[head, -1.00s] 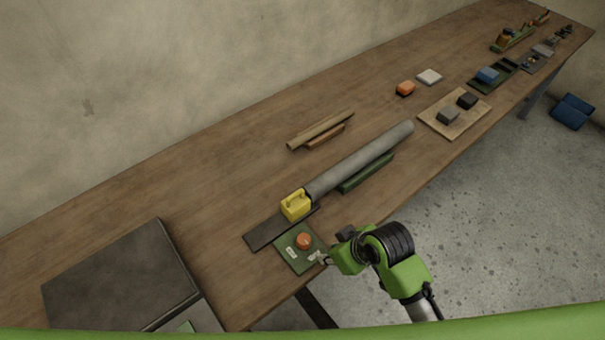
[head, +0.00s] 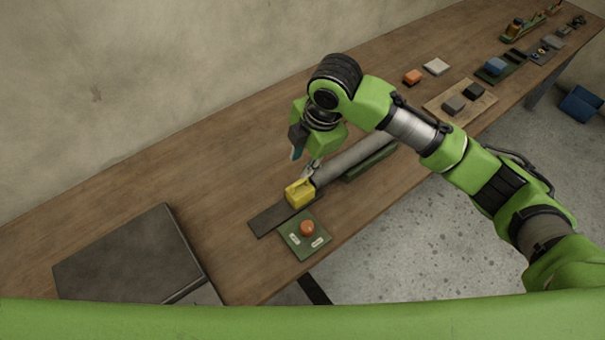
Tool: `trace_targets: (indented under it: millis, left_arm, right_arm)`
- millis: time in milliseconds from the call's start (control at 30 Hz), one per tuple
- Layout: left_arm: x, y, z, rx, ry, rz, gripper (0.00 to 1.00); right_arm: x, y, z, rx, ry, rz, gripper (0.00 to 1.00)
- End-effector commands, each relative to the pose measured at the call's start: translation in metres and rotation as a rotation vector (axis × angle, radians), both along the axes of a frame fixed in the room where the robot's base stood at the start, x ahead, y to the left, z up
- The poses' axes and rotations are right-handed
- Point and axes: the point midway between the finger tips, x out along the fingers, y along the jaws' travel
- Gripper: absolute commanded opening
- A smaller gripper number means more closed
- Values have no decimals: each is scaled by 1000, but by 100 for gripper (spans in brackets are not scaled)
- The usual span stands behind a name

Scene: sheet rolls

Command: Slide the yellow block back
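The yellow block (head: 299,194) sits on a dark flat strip (head: 268,221), at the near end of a long grey roll (head: 352,160). It has a handle-like top. My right gripper (head: 306,173) is right above and behind the block, with a fingertip at or very close to its top edge. I cannot tell whether it touches the block, or how far its fingers are apart. My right arm hides part of the grey roll and the wooden strips behind it. My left gripper is not in view.
A green plate with an orange knob (head: 307,228) lies in front of the strip. A dark box (head: 130,258) stands at the left.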

Motion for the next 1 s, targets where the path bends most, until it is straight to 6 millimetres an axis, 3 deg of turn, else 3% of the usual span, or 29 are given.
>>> trace_targets:
  millis: [167, 333, 800, 1000]
  left_arm:
    - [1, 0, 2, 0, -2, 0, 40]
    - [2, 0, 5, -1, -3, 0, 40]
    - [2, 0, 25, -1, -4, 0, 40]
    - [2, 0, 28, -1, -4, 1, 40]
  right_arm:
    - [10, -15, 17, -76, -14, 79, 25]
    - [12, -14, 8, -84, -10, 90, 25]
    - [26, -3, -83, -82, -10, 86, 25]
    - [31, 0, -108, -81, -13, 87, 25]
